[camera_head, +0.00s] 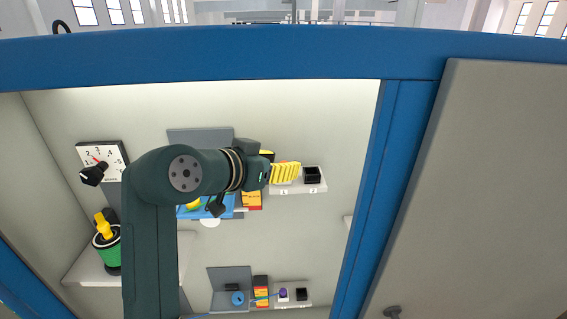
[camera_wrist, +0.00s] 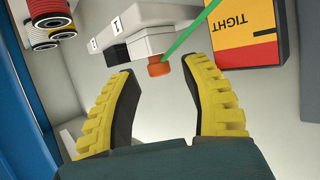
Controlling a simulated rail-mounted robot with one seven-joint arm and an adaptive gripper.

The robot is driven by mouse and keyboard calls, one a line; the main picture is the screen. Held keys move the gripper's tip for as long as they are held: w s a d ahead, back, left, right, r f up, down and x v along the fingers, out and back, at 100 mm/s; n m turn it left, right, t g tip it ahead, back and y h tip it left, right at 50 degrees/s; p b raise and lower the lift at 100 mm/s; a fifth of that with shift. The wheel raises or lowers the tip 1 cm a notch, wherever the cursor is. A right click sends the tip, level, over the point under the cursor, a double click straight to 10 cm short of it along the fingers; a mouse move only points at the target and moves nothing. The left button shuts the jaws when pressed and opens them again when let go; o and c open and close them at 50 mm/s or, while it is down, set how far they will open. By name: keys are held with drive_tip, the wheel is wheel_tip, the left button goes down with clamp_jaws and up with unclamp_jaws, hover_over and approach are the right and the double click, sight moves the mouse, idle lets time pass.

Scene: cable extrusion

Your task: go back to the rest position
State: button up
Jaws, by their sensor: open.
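My gripper (camera_head: 285,172) is inside the blue-framed cabinet, in front of the upper station. Its two yellow ribbed fingers also show in the wrist view (camera_wrist: 160,78). They are spread apart with nothing held between them. Beyond the fingertips in the wrist view is an orange round piece (camera_wrist: 160,67) on the underside of a white block (camera_wrist: 140,42). A thin green cable (camera_wrist: 193,29) runs up from near it. Whether a finger touches the block cannot be told. My arm hides part of the upper station in the head view.
A yellow, red and black block marked TIGHT (camera_wrist: 245,35) is close by the right finger. A numbered dial (camera_head: 100,160) and a green cylinder with yellow top (camera_head: 107,248) are at left. A lower station (camera_head: 230,277) sits below. The blue frame post (camera_head: 378,200) and grey panel (camera_head: 490,190) bound the right.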

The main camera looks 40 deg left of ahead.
drive_tip(key=v, duration=1)
drive_tip(key=shift+s, duration=0.2)
drive_tip(key=shift+d+r, duration=0.1)
drive_tip(key=o, duration=1)
drive_tip(key=shift+r, duration=0.1)
drive_tip(key=shift+p+v, duration=0.55)
drive_tip(key=shift+v, duration=1.25)
drive_tip(key=shift+r, duration=0.15)
